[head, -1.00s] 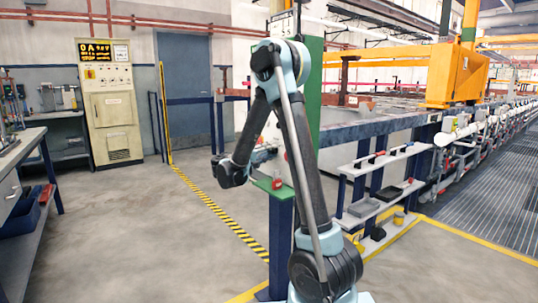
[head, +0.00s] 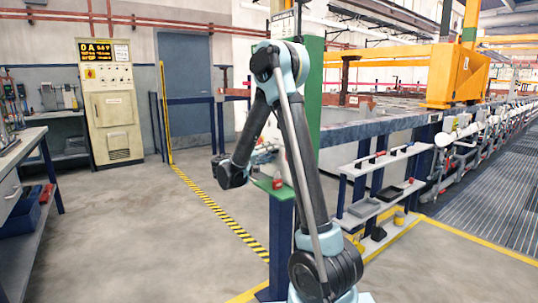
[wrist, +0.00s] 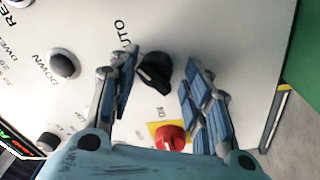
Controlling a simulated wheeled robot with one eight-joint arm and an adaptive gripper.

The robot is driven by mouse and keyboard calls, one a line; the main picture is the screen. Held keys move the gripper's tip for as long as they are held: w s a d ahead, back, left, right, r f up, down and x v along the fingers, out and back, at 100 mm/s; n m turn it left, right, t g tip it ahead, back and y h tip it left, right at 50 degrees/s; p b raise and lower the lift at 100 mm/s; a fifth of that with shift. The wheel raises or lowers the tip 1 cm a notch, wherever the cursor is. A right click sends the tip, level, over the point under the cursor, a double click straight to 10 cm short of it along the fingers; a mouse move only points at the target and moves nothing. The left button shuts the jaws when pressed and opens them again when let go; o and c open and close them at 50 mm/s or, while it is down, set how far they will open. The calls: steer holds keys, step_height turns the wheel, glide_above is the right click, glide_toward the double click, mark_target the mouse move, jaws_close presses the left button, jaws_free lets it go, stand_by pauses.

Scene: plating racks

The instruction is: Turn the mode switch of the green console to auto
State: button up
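In the wrist view the pale console face (wrist: 225,30) fills most of the picture, with a green edge (wrist: 305,70) at the right. A black rotary switch (wrist: 155,72) sits on it beside the printed word AUTO, which is partly covered at its left. I cannot tell clearly which way its handle points. My gripper (wrist: 161,68) is open, with one blue-padded finger on each side of the switch and gaps showing. In the head view my gripper (head: 265,156) is small and mostly hidden by my arm, near the green console (head: 314,90).
A red knob on a yellow plate (wrist: 170,137) sits just below the switch, close to the right finger. Another dark knob (wrist: 64,65) is at the left, near DOWN. The head view shows a beige cabinet (head: 112,105), a workbench (head: 30,150) and open floor between them.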

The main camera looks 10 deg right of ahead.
steer(key=shift+a+r, duration=0.1)
steer(key=shift+r, duration=0.05)
steer(key=v, duration=1.1)
steer(key=shift+s+a, duration=0.2)
steer(key=shift+a, duration=0.15)
